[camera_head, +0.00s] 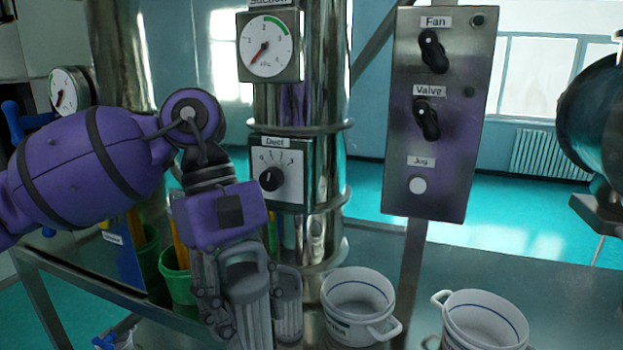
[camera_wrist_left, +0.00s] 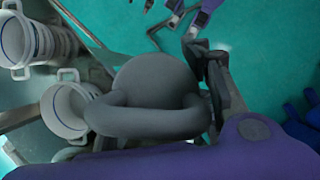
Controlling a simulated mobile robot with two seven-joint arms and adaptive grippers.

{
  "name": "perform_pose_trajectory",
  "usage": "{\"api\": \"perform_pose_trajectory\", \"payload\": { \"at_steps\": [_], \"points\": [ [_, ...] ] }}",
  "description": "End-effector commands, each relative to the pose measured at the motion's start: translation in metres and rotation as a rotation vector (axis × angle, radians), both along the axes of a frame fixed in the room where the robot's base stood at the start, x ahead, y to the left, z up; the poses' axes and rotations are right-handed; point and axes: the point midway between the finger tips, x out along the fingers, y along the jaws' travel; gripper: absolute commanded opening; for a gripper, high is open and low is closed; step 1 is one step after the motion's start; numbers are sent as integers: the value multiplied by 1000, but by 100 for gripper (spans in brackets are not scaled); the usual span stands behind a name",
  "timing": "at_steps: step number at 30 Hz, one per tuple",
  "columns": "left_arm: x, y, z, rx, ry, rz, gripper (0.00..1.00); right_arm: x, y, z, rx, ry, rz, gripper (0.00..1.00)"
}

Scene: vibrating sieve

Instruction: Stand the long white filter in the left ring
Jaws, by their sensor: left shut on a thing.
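My left gripper (camera_head: 240,305) is shut on a grey, ribbed filter (camera_head: 250,300) with a loop handle on top, upright in the head view. In the left wrist view the filter's round grey top (camera_wrist_left: 155,80) and thick handle fill the middle, with a finger of the gripper beside it. Its lower end is out of the picture. A second grey ribbed filter (camera_head: 288,310) stands just right of it, partly hidden. I cannot make out the left ring. At the top of the left wrist view are purple and grey parts, perhaps my right gripper (camera_wrist_left: 172,20), too unclear to judge.
Two white buckets (camera_head: 357,303) (camera_head: 485,322) stand to the right of the filters. Behind are a shiny metal column (camera_head: 325,220) and a switch panel (camera_head: 437,150). Green cups (camera_head: 178,280) stand left of the gripper. The bench's right side is clear behind the buckets.

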Motion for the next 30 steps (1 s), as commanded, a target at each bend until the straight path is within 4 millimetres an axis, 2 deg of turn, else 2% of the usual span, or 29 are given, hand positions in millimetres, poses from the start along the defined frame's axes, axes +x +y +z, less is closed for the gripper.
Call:
{"api": "perform_pose_trajectory", "payload": {
  "at_steps": [8, 13, 16, 20, 24, 30],
  "points": [
    [17, 21, -52, 3, 1, -542, 1, 5, 2, 7, 4, -9, 1, 65],
    [20, 52, -104, 4, 3, -782, 1, 11, 4, 15, 8, -23, 0, 65],
    [14, 72, -135, 1, 1, -771, 1, 12, 5, 20, 10, -29, -1, 65],
    [2, 87, -158, -1, -3, -730, 1, 13, 5, 22, 11, -31, -2, 65],
    [-6, 90, -167, -4, -3, -724, 1, 10, 6, 23, 15, -29, -5, 65],
    [-6, 89, -168, -5, -2, -722, 1, 7, 6, 21, 14, -22, -6, 65]
  ]
}}
